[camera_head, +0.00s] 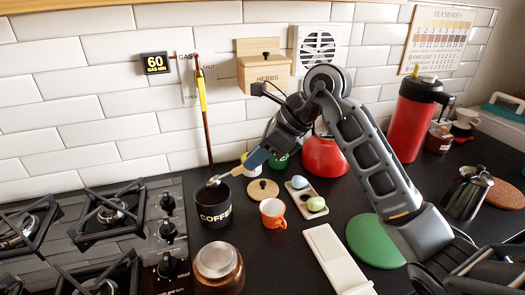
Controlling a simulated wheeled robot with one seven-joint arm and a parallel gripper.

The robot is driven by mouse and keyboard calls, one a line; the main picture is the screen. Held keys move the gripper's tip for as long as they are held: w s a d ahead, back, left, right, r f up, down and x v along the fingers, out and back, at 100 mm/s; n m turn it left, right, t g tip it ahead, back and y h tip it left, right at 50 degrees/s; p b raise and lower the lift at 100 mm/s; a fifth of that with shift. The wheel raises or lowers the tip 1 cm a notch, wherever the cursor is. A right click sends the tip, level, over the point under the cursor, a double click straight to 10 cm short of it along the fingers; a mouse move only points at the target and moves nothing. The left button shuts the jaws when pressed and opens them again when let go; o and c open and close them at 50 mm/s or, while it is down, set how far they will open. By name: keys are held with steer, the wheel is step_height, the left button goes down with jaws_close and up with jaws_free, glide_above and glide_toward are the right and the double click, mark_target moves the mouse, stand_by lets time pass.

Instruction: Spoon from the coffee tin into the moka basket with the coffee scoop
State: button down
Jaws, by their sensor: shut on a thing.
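The black coffee tin (214,212), lettered COFFEE, stands open on the dark counter just right of the hob. My gripper (257,158) is above and to the right of it, shut on the coffee scoop (230,173). The scoop slants down to the left, its bowl at the tin's mouth. I cannot tell whether the bowl is inside the rim or holds coffee. A metal moka pot part (467,193) stands at the far right. I cannot make out the moka basket for certain.
A brown jar with a metal lid (218,262) stands in front of the tin. An orange cup (273,213), a wooden lid (263,190) and a small tray (306,205) are to its right. A white board (335,258) and green mat (372,240) lie nearer my arm. The gas hob (75,222) is left.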

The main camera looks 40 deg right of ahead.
steer(key=b+x, duration=0.1)
steer(key=x, duration=0.1)
steer(key=shift+f, duration=0.4)
steer(key=shift+f+b, duration=1.45)
steer(key=shift+f, duration=1.1)
step_height(320, 180, up, 5)
steer(key=s+d+t+y+b, duration=0.2)
steer(key=t+y+b, duration=0.1)
steer(key=b, duration=0.1)
steer(key=shift+r, duration=0.2)
steer(key=shift+s, duration=0.1)
steer(key=shift+r, duration=0.1)
